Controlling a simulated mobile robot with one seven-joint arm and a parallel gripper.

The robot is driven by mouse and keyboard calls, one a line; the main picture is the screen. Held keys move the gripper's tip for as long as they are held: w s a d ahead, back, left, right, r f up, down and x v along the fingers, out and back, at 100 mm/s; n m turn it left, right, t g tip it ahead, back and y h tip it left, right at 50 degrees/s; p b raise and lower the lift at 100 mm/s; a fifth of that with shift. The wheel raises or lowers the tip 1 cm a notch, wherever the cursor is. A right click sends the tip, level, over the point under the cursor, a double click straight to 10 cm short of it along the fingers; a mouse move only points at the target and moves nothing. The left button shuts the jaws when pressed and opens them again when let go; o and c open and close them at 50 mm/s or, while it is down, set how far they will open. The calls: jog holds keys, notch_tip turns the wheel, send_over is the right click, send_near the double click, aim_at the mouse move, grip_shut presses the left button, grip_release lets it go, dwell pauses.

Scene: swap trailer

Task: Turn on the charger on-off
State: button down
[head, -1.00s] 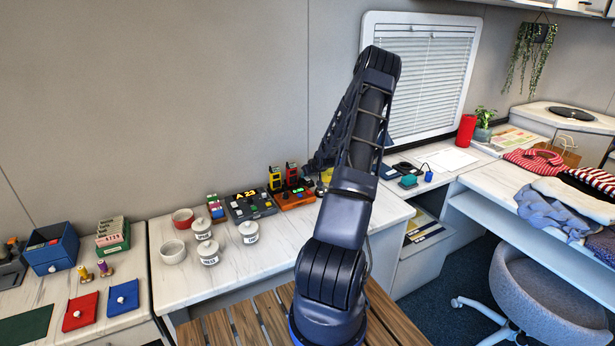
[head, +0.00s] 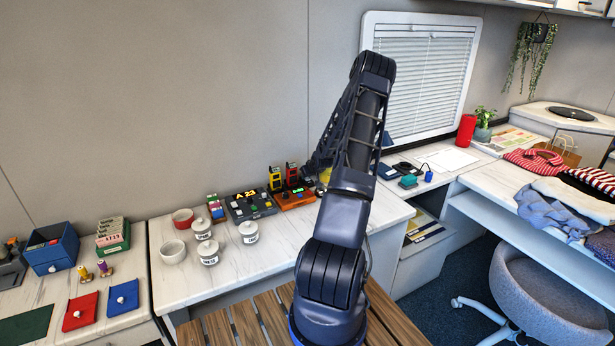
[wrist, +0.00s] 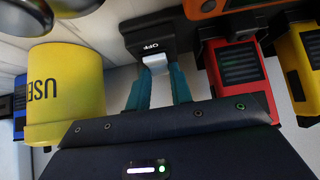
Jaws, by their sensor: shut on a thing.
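The charger is an orange unit (head: 295,200) on the white counter by the wall; its orange edge (wrist: 215,8) shows at the top of the wrist view. A black switch box (wrist: 150,32) marked OFF sits beside it, with a silver switch lever (wrist: 155,62). My gripper (wrist: 158,80) has its teal fingertips shut on the lever, one on each side. In the head view my arm hides the fingertips and the switch.
White lidded jars (head: 208,252) stand on the counter.

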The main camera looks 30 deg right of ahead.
jog(key=shift+w+g, duration=0.1)
jog(key=shift+g, duration=0.3)
jog(key=c, duration=1.2)
grip_release()
jog(key=shift+c, duration=0.2)
jog(key=v, duration=1.1)
